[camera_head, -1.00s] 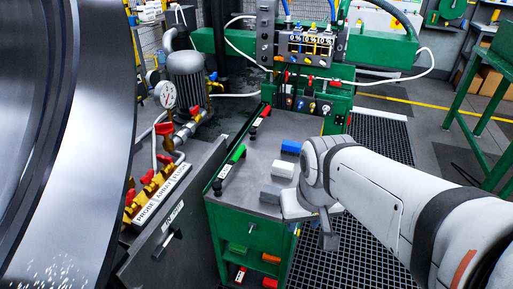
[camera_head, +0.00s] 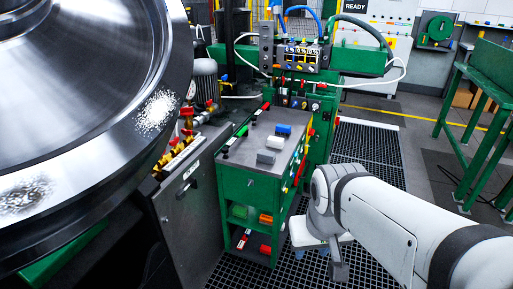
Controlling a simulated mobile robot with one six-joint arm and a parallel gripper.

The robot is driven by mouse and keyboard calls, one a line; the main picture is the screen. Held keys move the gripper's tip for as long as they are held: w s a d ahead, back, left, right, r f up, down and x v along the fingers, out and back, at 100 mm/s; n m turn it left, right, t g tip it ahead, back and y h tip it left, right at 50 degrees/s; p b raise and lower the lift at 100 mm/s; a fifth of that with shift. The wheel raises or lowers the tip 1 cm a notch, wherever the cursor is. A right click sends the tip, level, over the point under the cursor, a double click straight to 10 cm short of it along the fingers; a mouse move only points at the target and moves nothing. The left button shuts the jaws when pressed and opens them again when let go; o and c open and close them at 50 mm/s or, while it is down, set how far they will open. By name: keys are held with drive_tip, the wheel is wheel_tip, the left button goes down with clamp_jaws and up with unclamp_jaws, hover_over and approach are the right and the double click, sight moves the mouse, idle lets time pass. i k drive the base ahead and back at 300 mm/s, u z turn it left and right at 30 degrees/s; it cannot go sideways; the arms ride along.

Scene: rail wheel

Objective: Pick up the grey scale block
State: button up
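The grey block (camera_head: 266,157) lies on the grey top of the green cart (camera_head: 232,160), the nearest of three blocks in a row. A lighter, whitish block (camera_head: 275,143) lies just behind it, and a blue block (camera_head: 284,130) behind that. My gripper (camera_head: 338,264) hangs at the end of my white arm, right of the cart and in front of it, apart from the blocks. Its fingers are small and partly hidden by the wrist, so I cannot tell if they are open.
A large shiny rail wheel (camera_head: 120,105) fills the left side. Green and red handled tools lie along the cart top's left edge. A control panel (camera_head: 300,55) stands behind the cart. Floor grating (camera_head: 365,150) lies to the right, with a green bench (camera_head: 478,125) beyond.

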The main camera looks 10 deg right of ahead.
sight(268, 157)
drive_tip(key=z, duration=0.3)
drive_tip(key=i, duration=1.65)
drive_tip(key=u, duration=0.5)
drive_tip(key=k, duration=0.9)
drive_tip(key=u, duration=0.15)
drive_tip(key=i, duration=0.9)
drive_tip(key=z, duration=0.05)
